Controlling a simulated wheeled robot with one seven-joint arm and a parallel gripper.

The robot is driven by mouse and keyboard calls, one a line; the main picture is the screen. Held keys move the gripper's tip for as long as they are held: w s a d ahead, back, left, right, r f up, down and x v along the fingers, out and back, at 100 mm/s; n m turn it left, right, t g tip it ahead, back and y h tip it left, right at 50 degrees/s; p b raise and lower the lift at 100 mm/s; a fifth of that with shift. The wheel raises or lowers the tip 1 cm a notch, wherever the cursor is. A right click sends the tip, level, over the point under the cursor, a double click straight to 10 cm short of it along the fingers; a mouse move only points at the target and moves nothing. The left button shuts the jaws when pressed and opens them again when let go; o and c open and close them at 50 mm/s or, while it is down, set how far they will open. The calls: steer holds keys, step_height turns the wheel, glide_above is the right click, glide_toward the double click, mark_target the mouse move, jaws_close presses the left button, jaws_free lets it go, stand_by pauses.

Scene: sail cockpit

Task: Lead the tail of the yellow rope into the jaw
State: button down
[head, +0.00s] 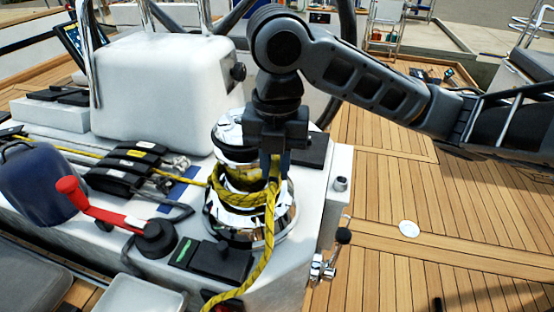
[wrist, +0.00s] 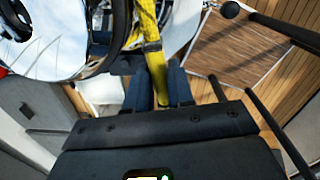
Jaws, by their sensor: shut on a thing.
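The chrome winch (head: 225,132) stands upright on the white console. The yellow rope (head: 238,200) comes in from the left and wraps around the winch drum. Its tail (head: 266,245) runs down the drum's right front side and over the console edge. My gripper (head: 275,172) points down at the winch's right side and is shut on the rope. In the wrist view the rope (wrist: 152,45) passes between my two blue fingers (wrist: 160,88). The jaw near the winch top is partly hidden by my gripper, and I cannot tell whether any rope sits in it.
A red-handled lever (head: 95,210) and black rope clutches (head: 125,168) lie left of the winch. A black switch box (head: 213,262) sits in front of it. A chrome lever with a black knob (head: 328,258) is at the right. The teak deck (head: 400,200) is open there.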

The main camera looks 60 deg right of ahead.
steer(key=shift+w+a+r+m+p, duration=0.1)
steer(key=shift+w+a+m+p, duration=0.15)
steer(key=shift+a+m+p, duration=0.25)
steer(key=shift+w+a+r+m+p, duration=0.1)
steer(key=shift+w+a+m+p, duration=0.1)
steer(key=shift+a+m+p, duration=0.25)
steer(key=c, duration=1.4)
jaws_free()
steer(key=shift+a+f+m, duration=0.1)
steer(key=shift+f+m, duration=0.1)
steer(key=shift+m, duration=0.05)
steer(key=o, duration=0.5)
steer(key=shift+o, duration=0.4)
steer(key=o, duration=0.4)
step_height(320, 180, up, 9)
steer(key=p, duration=0.7)
